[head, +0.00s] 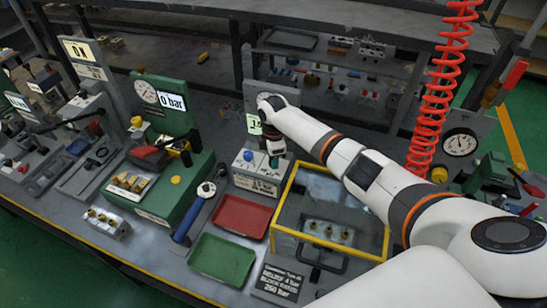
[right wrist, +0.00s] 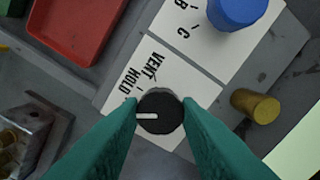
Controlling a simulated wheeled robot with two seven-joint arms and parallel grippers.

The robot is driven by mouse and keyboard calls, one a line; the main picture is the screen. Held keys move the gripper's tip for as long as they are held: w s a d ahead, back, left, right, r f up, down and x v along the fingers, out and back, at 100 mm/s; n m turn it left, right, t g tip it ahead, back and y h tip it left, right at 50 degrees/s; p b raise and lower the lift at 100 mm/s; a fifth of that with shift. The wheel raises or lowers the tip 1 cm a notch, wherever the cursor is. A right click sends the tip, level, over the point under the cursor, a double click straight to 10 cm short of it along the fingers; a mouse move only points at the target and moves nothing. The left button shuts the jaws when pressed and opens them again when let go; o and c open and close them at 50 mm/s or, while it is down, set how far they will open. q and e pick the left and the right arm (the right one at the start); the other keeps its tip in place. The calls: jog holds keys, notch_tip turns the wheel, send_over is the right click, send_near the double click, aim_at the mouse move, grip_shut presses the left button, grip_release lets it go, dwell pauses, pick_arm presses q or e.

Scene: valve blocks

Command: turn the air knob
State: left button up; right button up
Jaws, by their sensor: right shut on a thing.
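My right gripper (head: 275,160) reaches down at the valve block (head: 256,184) in the middle of the bench. In the right wrist view its two green fingers (right wrist: 160,115) are shut on the sides of a round black knob (right wrist: 160,110). The knob's white pointer line points left in that view, a little off the HOLD mark; VENT is printed beside HOLD. No label reading "air" is legible. A blue knob (right wrist: 236,10) with letters B and C stands on the same block. The fingertips' lower ends are hidden in the head view. My left gripper is not in view.
A red tray (head: 243,217) and a green tray (head: 222,259) lie in front of the block. A yellow-framed clear case (head: 331,247) stands to the right. A green gauge unit (head: 165,104) reading 0 bar is to the left. A red coiled hose (head: 441,85) hangs at right.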

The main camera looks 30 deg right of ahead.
jog(key=shift+w+r+n, duration=0.1)
jog(key=shift+n, duration=1)
jog(key=o, duration=1)
jog(key=shift+r+b, duration=1.55)
jog(key=shift+r, duration=4.45)
